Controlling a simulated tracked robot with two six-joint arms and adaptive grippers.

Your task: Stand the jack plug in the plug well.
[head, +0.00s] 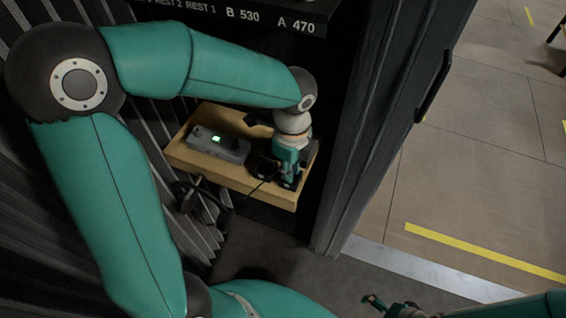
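My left gripper (288,178) points down over the right end of a wooden shelf (240,178). It is low, at a small dark fixture (262,167) that may be the plug well. I cannot make out the jack plug; the gripper and its shadow cover that spot. A thin black cable (256,188) runs from beside the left gripper over the shelf's front edge. Whether the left fingers are shut on a plug is too small and dark to tell. My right gripper (376,302) is low at the bottom edge, far from the shelf, with its finger opening unclear.
A grey box with a lit green screen (216,144) sits on the shelf, left of the gripper. Coiled dark cable (200,203) hangs below. A dark door frame (385,130) stands close to the shelf's right. Open floor (470,180) lies beyond it.

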